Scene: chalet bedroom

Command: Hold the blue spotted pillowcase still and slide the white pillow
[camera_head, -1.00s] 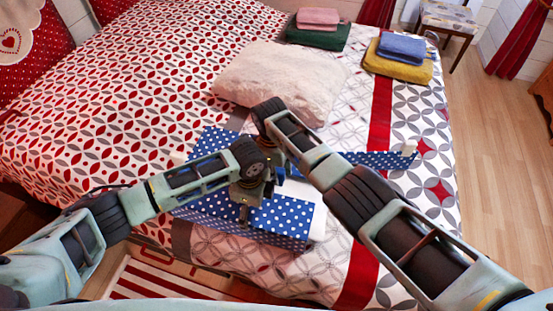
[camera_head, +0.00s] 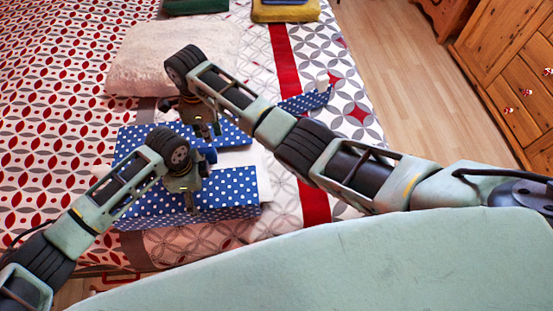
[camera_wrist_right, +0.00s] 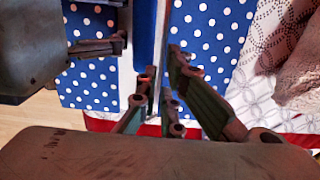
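The blue spotted pillowcase (camera_head: 235,187) lies on the bed below both grippers, with white dots and a pale opening near its middle. The white pillow (camera_head: 160,58) lies flat on the bed behind my grippers, apart from the pillowcase. My right gripper (camera_head: 212,138) is over the pillowcase's far part; in the right wrist view its fingers (camera_wrist_right: 163,72) are close to a blue and white fold. Whether they pinch it is unclear. My left gripper (camera_head: 192,208) points down at the near part; its fingertips are hard to make out.
A yellow folded cloth (camera_head: 285,10) and a green one (camera_head: 195,5) lie at the bed's far end. Wooden floor (camera_head: 400,85) and a wooden dresser (camera_head: 525,80) are beyond the bed's right side.

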